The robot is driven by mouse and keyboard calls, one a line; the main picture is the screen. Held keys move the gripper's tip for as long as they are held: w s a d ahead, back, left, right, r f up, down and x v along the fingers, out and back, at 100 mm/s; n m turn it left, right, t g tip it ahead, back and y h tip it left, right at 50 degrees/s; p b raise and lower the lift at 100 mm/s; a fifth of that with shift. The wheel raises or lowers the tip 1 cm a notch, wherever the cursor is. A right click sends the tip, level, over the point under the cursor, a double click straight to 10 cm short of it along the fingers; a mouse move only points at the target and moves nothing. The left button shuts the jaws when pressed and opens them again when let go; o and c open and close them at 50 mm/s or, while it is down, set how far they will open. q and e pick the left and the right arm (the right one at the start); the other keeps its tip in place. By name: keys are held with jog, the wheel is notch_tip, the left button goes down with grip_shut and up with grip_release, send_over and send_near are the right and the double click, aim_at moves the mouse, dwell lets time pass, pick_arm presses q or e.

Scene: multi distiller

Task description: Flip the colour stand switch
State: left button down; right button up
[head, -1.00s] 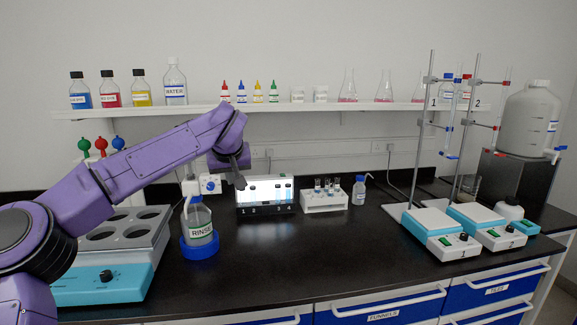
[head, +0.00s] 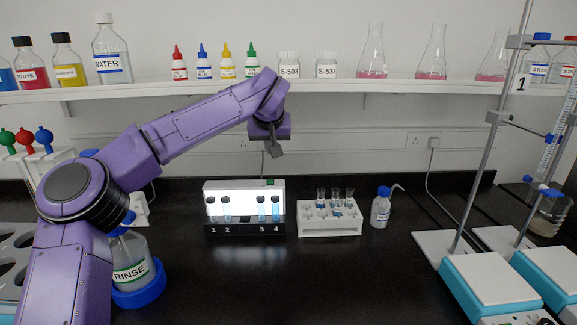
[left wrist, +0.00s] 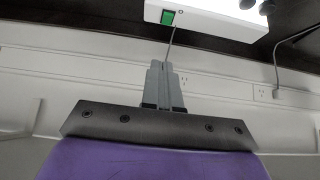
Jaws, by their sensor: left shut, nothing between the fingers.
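The colour stand (head: 243,190) is a white lit panel with a black numbered base holding small capped vials; the ones at 3 and 4 look bluer. Its green switch (head: 270,182) sits on the top edge, right of centre. The switch also shows in the left wrist view (left wrist: 168,17), with the white housing around it. My left gripper (head: 276,152) hangs above the stand, a little above the switch in the head view. In the left wrist view its fingers (left wrist: 161,68) are together and empty, apart from the switch. My right gripper is not in view.
A white tube rack (head: 330,222) stands right of the stand, then a small blue-capped bottle (head: 381,208). The rinse bottle (head: 130,268) is at the left, partly behind my arm. A shelf (head: 310,83) of bottles and flasks runs above. The counter in front is clear.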

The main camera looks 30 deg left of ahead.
pick_arm(q)
send_over(271, 182)
jog(key=s, duration=0.1)
notch_tip(271, 182, down, 6)
jog(key=f, duration=0.4)
jog(key=shift+w+d+f+p, duration=0.2)
jog(key=shift+d+f+p, duration=0.1)
jog(key=shift+d+p, duration=0.05)
jog(key=shift+s+f, duration=0.2)
jog(key=shift+f, duration=0.05)
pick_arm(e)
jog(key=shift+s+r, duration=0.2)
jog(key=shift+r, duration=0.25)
pick_arm(q)
jog(key=shift+s+d+f+t+b, duration=0.1)
jog(key=shift+f+t+b, duration=0.4)
jog(key=shift+f+b, duration=0.1)
jog(key=shift+r, duration=0.3)
jog(key=shift+r+p, duration=0.75)
jog(key=shift+p, duration=0.85)
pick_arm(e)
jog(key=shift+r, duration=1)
